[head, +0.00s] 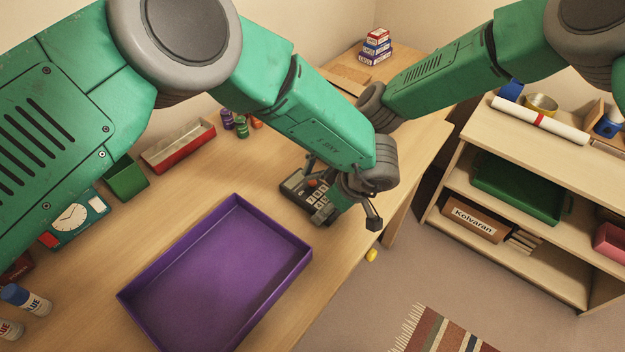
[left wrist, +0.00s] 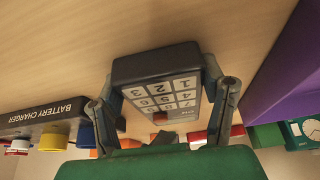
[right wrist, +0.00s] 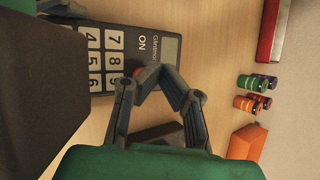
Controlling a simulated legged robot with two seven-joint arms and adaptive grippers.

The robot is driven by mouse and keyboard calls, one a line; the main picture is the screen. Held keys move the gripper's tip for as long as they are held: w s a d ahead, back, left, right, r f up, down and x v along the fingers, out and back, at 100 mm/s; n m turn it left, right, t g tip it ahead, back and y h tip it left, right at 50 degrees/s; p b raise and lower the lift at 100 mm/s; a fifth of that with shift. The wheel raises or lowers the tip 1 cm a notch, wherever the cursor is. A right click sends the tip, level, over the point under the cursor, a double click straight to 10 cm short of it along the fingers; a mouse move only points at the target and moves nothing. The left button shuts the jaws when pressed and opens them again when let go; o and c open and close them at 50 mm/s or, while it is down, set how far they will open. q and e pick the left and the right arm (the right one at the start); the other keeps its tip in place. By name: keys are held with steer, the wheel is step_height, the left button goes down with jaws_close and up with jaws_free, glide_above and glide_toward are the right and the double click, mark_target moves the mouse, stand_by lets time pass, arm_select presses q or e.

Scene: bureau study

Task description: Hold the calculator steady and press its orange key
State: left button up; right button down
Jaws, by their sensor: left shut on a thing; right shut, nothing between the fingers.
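The dark calculator (head: 293,187) lies on the desk, partly covered by my arms in the head view. My left gripper (left wrist: 168,108) is shut on the calculator (left wrist: 155,66), one finger along each side. The orange key (left wrist: 160,117) shows at the far side of the number keys; it also shows in the head view (head: 312,182). My right gripper (right wrist: 152,74) is shut and empty, its fingertips right at the orange key (right wrist: 138,71), beside the display. I cannot tell whether they touch the key. My left forearm hides much of the right gripper in the head view.
An open purple tray (head: 290,237) stands close to the calculator. A battery charger (left wrist: 42,117) lies near the left gripper. A red tray (head: 180,148) and small coloured pots (head: 240,128) stand toward the wall. The desk edge is close on the right.

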mark_target(312, 181)
steer(key=shift+f, duration=0.2)
steer(key=shift+f, duration=0.2)
steer(key=shift+f, duration=0.45)
stand_by(0.9)
steer(key=shift+r, duration=0.9)
steer(key=shift+r, duration=2.55)
arm_select(q)
steer(key=o, duration=1.4)
steer(key=shift+c, duration=0.2)
